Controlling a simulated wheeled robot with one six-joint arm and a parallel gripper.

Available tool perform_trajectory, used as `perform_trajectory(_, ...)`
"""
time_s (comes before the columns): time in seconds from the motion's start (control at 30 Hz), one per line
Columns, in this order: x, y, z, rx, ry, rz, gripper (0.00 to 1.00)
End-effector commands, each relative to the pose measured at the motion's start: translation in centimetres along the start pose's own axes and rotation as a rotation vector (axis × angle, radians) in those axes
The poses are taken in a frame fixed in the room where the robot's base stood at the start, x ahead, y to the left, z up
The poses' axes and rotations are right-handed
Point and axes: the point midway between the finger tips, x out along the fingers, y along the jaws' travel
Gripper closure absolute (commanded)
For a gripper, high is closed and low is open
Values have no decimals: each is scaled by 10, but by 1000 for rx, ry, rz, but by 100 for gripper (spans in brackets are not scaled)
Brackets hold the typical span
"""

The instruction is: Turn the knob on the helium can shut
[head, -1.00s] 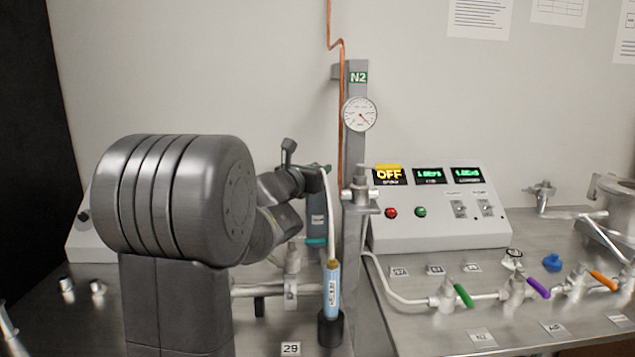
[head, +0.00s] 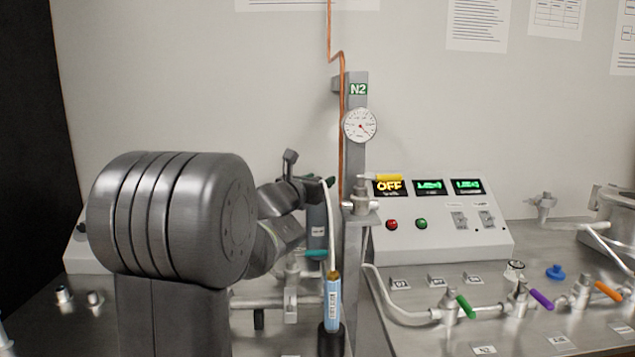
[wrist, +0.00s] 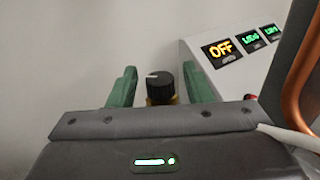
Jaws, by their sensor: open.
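In the wrist view a black round knob (wrist: 160,81) with a white mark on top sits on a brass-coloured fitting (wrist: 163,100). My gripper (wrist: 159,75) is open, with one green finger to the left of the knob and one to the right. Gaps show on both sides, so the fingers are not closed on it; the depth between fingers and knob is hard to tell. The can below the knob is hidden behind my gripper. In the head view my gripper (head: 317,222) is seen from behind, left of the grey post, and the knob cannot be made out.
A grey post (head: 354,140) with gauge (head: 360,125) and copper pipe (head: 337,60) stands just right of my gripper. A control box (head: 440,225) reading OFF is further right. A blue probe (head: 332,300) with a white cable stands below. Valves with coloured handles (head: 541,299) line the right bench.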

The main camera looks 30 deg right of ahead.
Motion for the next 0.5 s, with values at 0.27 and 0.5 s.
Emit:
perform_trajectory(0.27,-28,0,0,1,-1,2,54)
perform_trajectory(0.5,-82,1,1,1,-1,3,54)
